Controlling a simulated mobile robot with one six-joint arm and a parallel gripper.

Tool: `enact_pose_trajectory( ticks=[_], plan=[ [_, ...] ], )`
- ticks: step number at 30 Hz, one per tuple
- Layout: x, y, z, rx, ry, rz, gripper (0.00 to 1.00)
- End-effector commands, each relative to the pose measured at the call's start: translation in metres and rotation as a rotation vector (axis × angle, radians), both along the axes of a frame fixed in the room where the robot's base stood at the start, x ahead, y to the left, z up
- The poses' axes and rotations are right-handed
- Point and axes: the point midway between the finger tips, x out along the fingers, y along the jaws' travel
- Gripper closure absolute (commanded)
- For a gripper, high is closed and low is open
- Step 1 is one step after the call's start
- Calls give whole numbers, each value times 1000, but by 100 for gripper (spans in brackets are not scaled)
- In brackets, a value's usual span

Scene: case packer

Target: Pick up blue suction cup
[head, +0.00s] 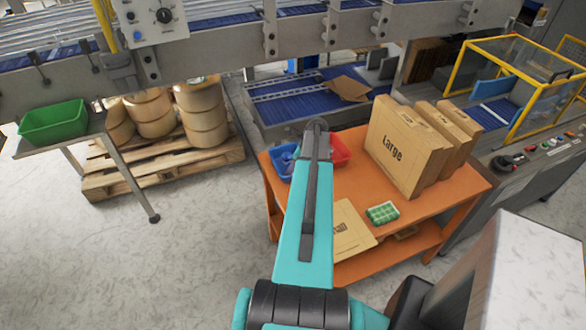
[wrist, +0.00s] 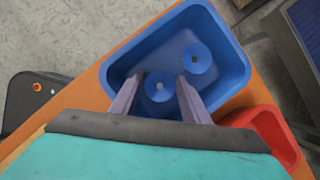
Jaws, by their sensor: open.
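Two blue suction cups lie in a blue bin, seen in the wrist view. One cup (wrist: 158,86) sits between my gripper's fingers as seen from above, and the other cup (wrist: 195,58) lies farther to the upper right. My gripper (wrist: 155,90) is open, with its two fingers pointing down over the bin; I cannot tell their height above the cup. The blue bin (wrist: 243,66) also shows in the head view (head: 283,177), partly hidden by my arm. My gripper is hidden behind my arm in the head view.
The bin stands on an orange table (head: 345,195). A red bin (head: 341,150) is beside it. Large cartons (head: 400,150) stand at the table's right, with a flat carton (head: 350,235) and a green-and-white pack (head: 382,212) in front. A conveyor (head: 295,95) lies behind.

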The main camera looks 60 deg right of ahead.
Motion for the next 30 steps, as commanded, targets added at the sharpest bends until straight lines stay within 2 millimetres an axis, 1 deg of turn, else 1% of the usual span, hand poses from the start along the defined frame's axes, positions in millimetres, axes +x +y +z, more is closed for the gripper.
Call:
enact_pose_trajectory(
  ticks=[15,17,18,21,30],
  plan=[
    [0,0,0,0,0,0,58],
    [0,0,0,0,0,0,68],
    [0,0,0,0,0,0,75],
    [0,0,0,0,0,0,90],
    [0,0,0,-1,0,0,90]
  ],
)
